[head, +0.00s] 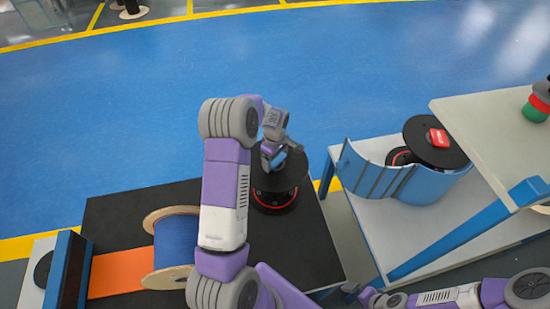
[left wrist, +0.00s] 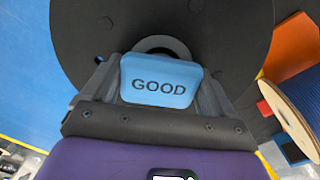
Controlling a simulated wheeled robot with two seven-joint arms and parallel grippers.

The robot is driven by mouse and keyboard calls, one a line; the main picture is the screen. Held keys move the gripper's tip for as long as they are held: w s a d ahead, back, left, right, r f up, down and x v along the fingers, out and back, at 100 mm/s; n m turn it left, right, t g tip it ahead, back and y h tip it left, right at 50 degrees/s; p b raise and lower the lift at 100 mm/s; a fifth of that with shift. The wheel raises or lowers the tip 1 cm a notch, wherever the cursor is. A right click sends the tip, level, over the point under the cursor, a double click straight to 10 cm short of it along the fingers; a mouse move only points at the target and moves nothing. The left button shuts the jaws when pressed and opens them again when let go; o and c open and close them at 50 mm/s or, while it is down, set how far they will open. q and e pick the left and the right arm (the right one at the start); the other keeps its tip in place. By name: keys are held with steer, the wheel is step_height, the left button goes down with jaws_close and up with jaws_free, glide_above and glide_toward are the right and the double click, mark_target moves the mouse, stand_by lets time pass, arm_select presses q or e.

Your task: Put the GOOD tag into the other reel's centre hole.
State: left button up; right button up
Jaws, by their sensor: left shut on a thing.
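My left gripper (head: 272,158) is shut on the blue GOOD tag (left wrist: 160,82), whose lettering faces the left wrist camera. The tag also shows as a small blue patch in the head view (head: 280,159). They are over a black reel (head: 291,177) on the dark table. In the left wrist view, the reel's disc (left wrist: 235,45) spreads behind the tag, and its centre hole (left wrist: 160,43) shows partly above the tag's top edge. I cannot tell whether the tag touches the reel. Another black reel (head: 418,131) carries a red tag (head: 439,138). My right gripper (head: 358,292) is low in the head view, its jaws unclear.
The reel with the red tag stands at a curved blue holder (head: 375,178) on a light table (head: 385,225). A blue cable spool (head: 175,245) with wooden flanges is left of my left arm. A light upper shelf (head: 490,125) bears red and green items (head: 537,108).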

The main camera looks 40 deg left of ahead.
arm_select(q)
steer(key=shift+s+d+f, duration=0.3)
steer(key=shift+d+f, duration=0.1)
steer(key=shift+f, duration=0.25)
steer(key=shift+w+r+p, duration=0.15)
steer(key=shift+r+p, duration=0.3)
steer(key=shift+w+r, duration=0.1)
steer(key=shift+r, duration=0.3)
steer(key=shift+a, duration=0.35)
steer(key=shift+f, duration=0.35)
stand_by(0.4)
